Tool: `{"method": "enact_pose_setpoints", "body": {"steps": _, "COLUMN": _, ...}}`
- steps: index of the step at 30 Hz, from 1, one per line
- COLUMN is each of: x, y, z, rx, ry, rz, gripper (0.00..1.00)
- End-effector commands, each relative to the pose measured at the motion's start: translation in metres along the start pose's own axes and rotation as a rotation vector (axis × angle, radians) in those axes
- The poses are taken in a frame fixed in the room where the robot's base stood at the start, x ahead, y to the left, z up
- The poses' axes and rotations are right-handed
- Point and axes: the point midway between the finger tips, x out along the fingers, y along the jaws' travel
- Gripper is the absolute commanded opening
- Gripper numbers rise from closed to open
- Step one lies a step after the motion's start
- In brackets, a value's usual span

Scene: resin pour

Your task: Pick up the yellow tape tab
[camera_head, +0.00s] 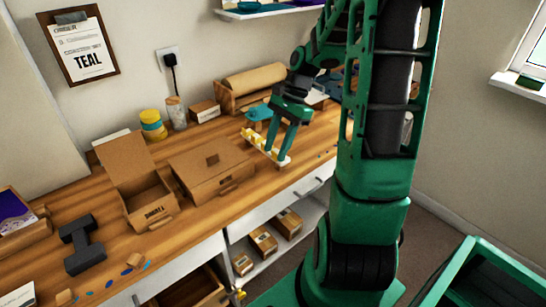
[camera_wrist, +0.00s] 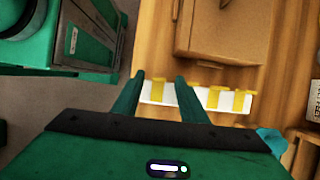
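Several yellow tape tabs sit along a white strip (camera_head: 284,161) near the front edge of the wooden counter. In the wrist view the white strip (camera_wrist: 183,97) runs left to right past my fingers. One yellow tape tab (camera_wrist: 158,92) shows between my two fingers. Two more yellow tabs, a middle one (camera_wrist: 213,97) and a right one (camera_wrist: 241,99), lie to the right of them. My gripper (camera_head: 277,153) is green, points down and is over the strip. It also shows in the wrist view (camera_wrist: 159,77), its fingers apart. I cannot tell whether either finger touches the tab.
A closed cardboard box (camera_head: 212,165) stands left of the strip, with an open box (camera_head: 149,202) beyond it. A teal item (camera_head: 257,112) and a cardboard roll (camera_head: 254,80) are behind. A dark dumbbell-shaped block (camera_head: 82,245) lies on the left.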

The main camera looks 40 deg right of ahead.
Motion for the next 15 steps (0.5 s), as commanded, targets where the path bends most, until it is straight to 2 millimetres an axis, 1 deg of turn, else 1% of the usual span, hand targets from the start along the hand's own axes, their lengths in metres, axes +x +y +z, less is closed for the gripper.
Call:
{"method": "enact_pose_setpoints", "body": {"steps": 3, "x": 0.0037, "y": -0.0002, "z": 0.0004, "rx": -0.002, "ry": 0.001, "rz": 0.000, "gripper": 0.39}}
{"method": "enact_pose_setpoints", "body": {"steps": 8, "x": 0.0035, "y": -0.0002, "z": 0.0005, "rx": -0.002, "ry": 0.001, "rz": 0.000, "gripper": 0.39}}
{"method": "enact_pose_setpoints", "body": {"steps": 11, "x": 0.0035, "y": -0.0002, "z": 0.0006, "rx": -0.002, "ry": 0.001, "rz": 0.000, "gripper": 0.18}}
{"method": "enact_pose_setpoints", "body": {"steps": 12, "x": 0.0034, "y": -0.0003, "z": 0.0006, "rx": -0.002, "ry": 0.001, "rz": 0.000, "gripper": 0.08}}
{"method": "enact_pose_setpoints", "body": {"steps": 13, "x": 0.0034, "y": -0.0004, "z": 0.0006, "rx": -0.002, "ry": 0.001, "rz": -0.001, "gripper": 0.03}}
{"method": "enact_pose_setpoints", "body": {"steps": 15, "x": 0.0033, "y": -0.0005, "z": 0.0007, "rx": -0.003, "ry": 0.001, "rz": -0.001, "gripper": 0.03}}
